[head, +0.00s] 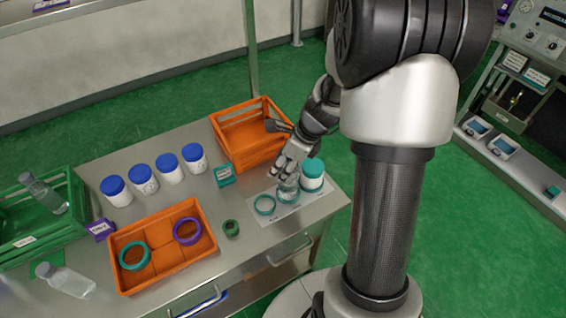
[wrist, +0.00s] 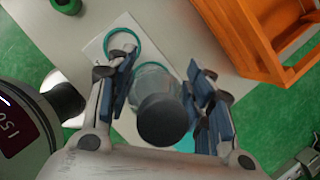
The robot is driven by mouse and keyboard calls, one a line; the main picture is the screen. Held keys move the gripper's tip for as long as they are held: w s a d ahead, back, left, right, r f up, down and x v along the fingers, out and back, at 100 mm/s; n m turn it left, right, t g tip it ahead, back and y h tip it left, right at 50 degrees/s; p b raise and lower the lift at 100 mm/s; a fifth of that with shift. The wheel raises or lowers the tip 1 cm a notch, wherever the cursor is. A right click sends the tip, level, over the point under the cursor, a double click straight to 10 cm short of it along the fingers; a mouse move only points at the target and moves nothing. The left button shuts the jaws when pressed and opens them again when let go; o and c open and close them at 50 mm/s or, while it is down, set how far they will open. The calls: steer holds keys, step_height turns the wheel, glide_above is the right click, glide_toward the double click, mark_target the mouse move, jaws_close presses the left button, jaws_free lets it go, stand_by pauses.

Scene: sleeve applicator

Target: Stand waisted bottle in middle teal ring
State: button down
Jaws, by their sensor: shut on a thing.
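The waisted bottle (head: 288,187) is clear and stands upright between the fingers of my gripper (head: 289,174). In the wrist view its dark cap (wrist: 163,121) faces the camera, with a finger on each side. The middle teal ring (head: 288,199) shows around the lower end of the bottle on a white mat (head: 262,216). I cannot tell whether the base touches the mat. The left teal ring (head: 264,205) is empty, and it also shows in the wrist view (wrist: 122,33). A white jar with a teal lid (head: 312,181) stands at the right ring position, close beside the bottle.
An orange crate (head: 250,150) stands behind the mat. A teal box (head: 224,177) and a dark green ring (head: 231,228) lie to the left. Several blue-capped jars (head: 168,166) line the back. An orange tray (head: 205,247) holds a teal and a purple ring.

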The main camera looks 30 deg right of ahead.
steer(key=shift+f, duration=0.4)
steer(key=c, duration=0.7)
jaws_free()
steer(key=shift+o, duration=0.4)
steer(key=o, duration=0.4)
steer(key=shift+r, duration=0.15)
step_height(320, 180, up, 9)
steer(key=p, duration=0.9)
